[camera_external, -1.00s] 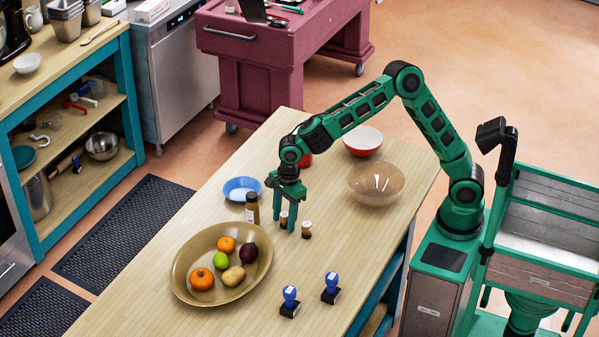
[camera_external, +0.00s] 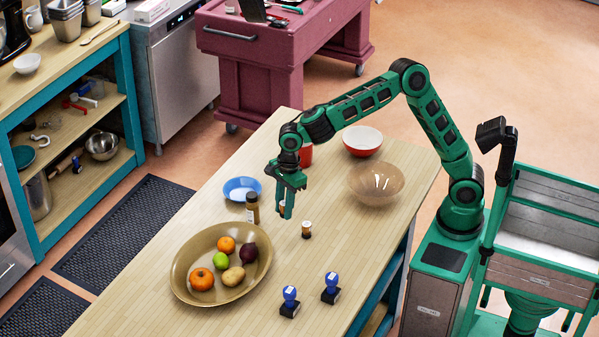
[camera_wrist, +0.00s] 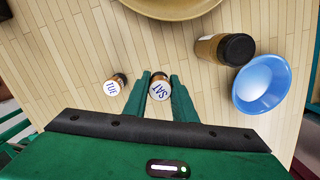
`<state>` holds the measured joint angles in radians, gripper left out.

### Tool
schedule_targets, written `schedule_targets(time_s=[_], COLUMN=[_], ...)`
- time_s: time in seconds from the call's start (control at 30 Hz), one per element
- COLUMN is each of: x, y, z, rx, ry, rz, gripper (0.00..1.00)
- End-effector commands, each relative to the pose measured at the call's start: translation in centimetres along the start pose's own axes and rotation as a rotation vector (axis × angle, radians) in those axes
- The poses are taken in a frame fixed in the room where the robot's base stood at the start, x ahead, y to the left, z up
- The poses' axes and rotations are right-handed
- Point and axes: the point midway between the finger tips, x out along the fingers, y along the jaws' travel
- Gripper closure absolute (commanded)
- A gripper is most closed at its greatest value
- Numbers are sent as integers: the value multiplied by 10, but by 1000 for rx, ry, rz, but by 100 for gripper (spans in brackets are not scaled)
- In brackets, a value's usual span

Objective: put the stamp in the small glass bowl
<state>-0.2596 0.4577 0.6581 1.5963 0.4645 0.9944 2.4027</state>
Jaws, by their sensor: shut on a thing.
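Two blue-handled stamps with dark bases, one (camera_external: 290,301) left of the other (camera_external: 331,288), stand upright near the table's front edge, away from my gripper. My gripper (camera_external: 286,207) is shut on a small brown piece with a white top marked SAT (camera_wrist: 159,88), held between both fingers in the wrist view. It appears raised off the table. A similar piece marked TUE (camera_wrist: 113,87) stands beside it, also in the external view (camera_external: 306,230). A see-through brownish bowl (camera_external: 376,186) stands right of my gripper. A small blue bowl (camera_external: 242,188) is to its left.
A dark-capped bottle (camera_external: 252,208) stands close left of my gripper; the wrist view shows it too (camera_wrist: 225,49). A large tan bowl (camera_external: 186,255) holds fruit and vegetables. A red-and-white bowl (camera_external: 362,141) and a red item (camera_external: 306,155) are behind.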

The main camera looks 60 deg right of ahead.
Motion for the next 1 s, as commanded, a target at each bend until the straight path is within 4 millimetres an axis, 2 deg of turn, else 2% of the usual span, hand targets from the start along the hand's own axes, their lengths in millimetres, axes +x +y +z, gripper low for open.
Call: schedule_targets(time_s=[0.03,0.2,0.5,0.63,0.83,1.0], x=[-6,-27,-54,-59,-62,-66], y=[16,52,99,109,112,113], z=[4,15,28,30,31,17], rx=[-11,-9,-6,-6,-9,-81], ry=[-1,-1,0,1,1,2], rz=[1,1,3,2,3,9], gripper=[100,100,100,100,100,100])
